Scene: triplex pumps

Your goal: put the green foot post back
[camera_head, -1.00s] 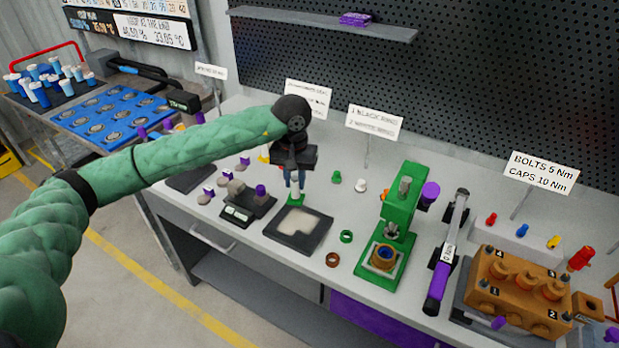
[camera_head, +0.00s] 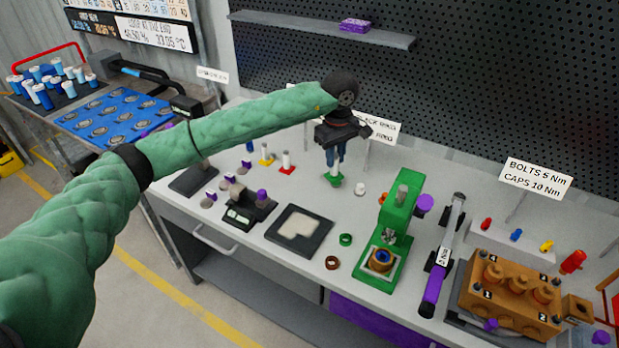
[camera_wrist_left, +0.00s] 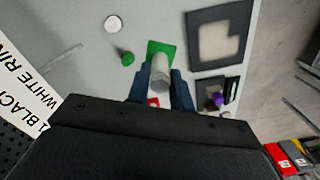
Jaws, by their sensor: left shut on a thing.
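My left gripper (camera_head: 334,158) is shut on the green foot post (camera_head: 333,169), a pale upright post with a square green foot. Its foot points down over the back of the bench; I cannot tell whether it touches the top. In the left wrist view the post (camera_wrist_left: 160,72) sits between the two blue fingers, with its green foot beyond them. A yellow-footed post (camera_head: 266,158) and a red-footed post (camera_head: 287,163) stand to the left in the head view. My right gripper is out of view.
A white cap (camera_head: 360,190) stands just right of the held post; a small green cap (camera_wrist_left: 127,59) is near its foot. In front are a dark tray (camera_head: 275,236), a green press (camera_head: 401,215) and a green ring (camera_head: 346,240). Sign cards stand behind.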

